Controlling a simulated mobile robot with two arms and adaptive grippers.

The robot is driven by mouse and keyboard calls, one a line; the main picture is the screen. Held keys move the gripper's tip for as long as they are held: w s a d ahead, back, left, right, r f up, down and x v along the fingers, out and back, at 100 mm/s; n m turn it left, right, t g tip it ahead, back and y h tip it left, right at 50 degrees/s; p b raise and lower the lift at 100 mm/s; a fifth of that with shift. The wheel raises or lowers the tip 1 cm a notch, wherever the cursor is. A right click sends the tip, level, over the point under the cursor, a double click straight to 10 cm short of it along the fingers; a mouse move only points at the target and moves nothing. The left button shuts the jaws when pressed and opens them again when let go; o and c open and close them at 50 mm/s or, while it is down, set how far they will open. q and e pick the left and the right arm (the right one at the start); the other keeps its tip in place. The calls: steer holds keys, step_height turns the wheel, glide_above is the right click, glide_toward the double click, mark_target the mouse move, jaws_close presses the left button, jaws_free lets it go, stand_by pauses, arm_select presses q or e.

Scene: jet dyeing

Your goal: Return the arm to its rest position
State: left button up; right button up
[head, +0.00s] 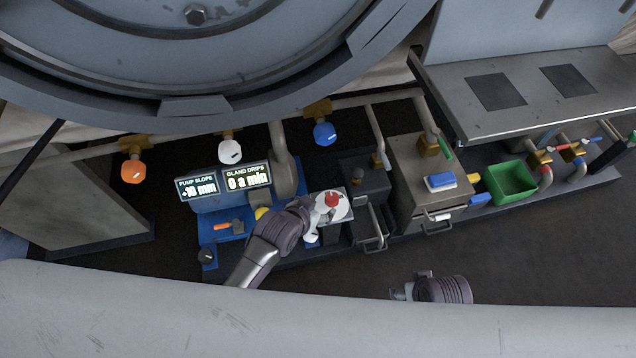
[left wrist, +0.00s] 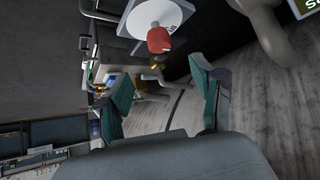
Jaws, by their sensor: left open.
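My left arm reaches in from the lower left of the head view. Its gripper (head: 314,222) is beside a white round dial (head: 343,212) with a red knob (head: 331,199). In the left wrist view the teal fingers of my left gripper (left wrist: 163,92) are spread apart with nothing between them. The red knob (left wrist: 159,40) and white dial (left wrist: 172,12) show beyond the fingers, apart from them. My right gripper (head: 400,292) shows small at the lower middle of the head view, partly hidden by its own wrist; its fingers are unclear.
Two displays (head: 222,183) stand left of the dial, reading "PUMP SLOPE +10 mm" and "GLAND DRIPS 0 a min". Orange (head: 133,171), white (head: 230,151) and blue (head: 325,133) knobs hang from the pipe. A green bin (head: 512,183) and steel cabinet (head: 425,170) stand right.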

arm_select(q)
steer(key=s+a+f+n+g+y+p, duration=0.1)
steer(key=s+a+f+n+g+y, duration=0.15)
steer(key=s+a, duration=0.6)
steer(key=s+a+f+n+g+y, duration=0.1)
steer(key=s+a+f+g, duration=0.15)
steer(key=s+a, duration=0.65)
steer(key=s+a+f+g+p, duration=0.1)
steer(key=s+f+p, duration=0.3)
steer(key=s+p, duration=0.5)
steer(key=s+a+f+g+p, duration=0.1)
steer(key=s+f+p, duration=0.2)
steer(key=s+p, duration=0.5)
steer(key=shift+s+a+f+m+p, duration=0.15)
steer(key=shift+s+f+m+p, duration=0.25)
steer(key=shift+s, duration=1.1)
arm_select(e)
steer(key=s+d+f+g, duration=0.1)
steer(key=s+f, duration=0.3)
steer(key=s, duration=0.6)
steer(key=s+d+f, duration=0.2)
steer(key=s+f, duration=0.2)
steer(key=s, duration=0.5)
steer(key=shift+s+d+f+g, duration=0.15)
steer(key=shift+s+f+g, duration=0.2)
steer(key=shift+g, duration=0.05)
